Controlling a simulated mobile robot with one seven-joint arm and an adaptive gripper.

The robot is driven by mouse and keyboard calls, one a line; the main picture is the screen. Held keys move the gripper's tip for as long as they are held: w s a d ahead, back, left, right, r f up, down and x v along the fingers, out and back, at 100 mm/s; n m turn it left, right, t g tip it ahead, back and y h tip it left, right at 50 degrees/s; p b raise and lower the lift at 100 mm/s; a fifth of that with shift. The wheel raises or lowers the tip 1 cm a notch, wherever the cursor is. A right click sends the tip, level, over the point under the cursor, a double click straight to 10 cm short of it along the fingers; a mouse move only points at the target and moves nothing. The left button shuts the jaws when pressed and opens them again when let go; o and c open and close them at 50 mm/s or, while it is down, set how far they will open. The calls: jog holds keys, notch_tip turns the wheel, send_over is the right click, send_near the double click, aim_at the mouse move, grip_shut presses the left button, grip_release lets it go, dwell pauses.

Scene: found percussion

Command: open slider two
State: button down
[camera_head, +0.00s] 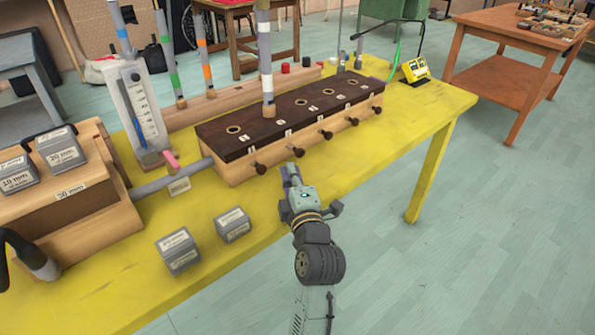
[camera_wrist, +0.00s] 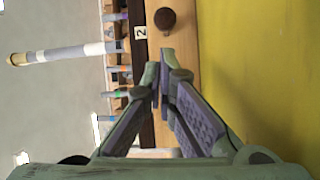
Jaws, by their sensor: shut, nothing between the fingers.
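The wooden box with a dark top (camera_head: 302,98) stands on the yellow table with a row of dark knobs along its front. Slider two's round brown knob (camera_head: 298,152) is second from the left; it also shows in the wrist view (camera_wrist: 164,19) beside a label "2" (camera_wrist: 140,32). It stands out from the light wood front. My gripper (camera_head: 289,167) is in front of the box, just below that knob in the head view. In the wrist view my gripper's fingertips (camera_wrist: 164,62) are together and empty, a short gap from the knob.
A striped tube (camera_head: 265,55) stands upright in the dark top behind knob two. The leftmost knob (camera_head: 260,168) is close to my gripper's left. Two grey weights (camera_head: 178,250) lie on the yellow table (camera_head: 335,182) at the front left.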

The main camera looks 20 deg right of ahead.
aim_at(298, 151)
jog(key=w, duration=0.2)
jog(key=w+p, duration=0.1)
jog(key=w, duration=0.3)
jog(key=shift+d+r+p, duration=0.1)
jog(key=shift+d+p, duration=0.25)
jog(key=shift+d, duration=0.05)
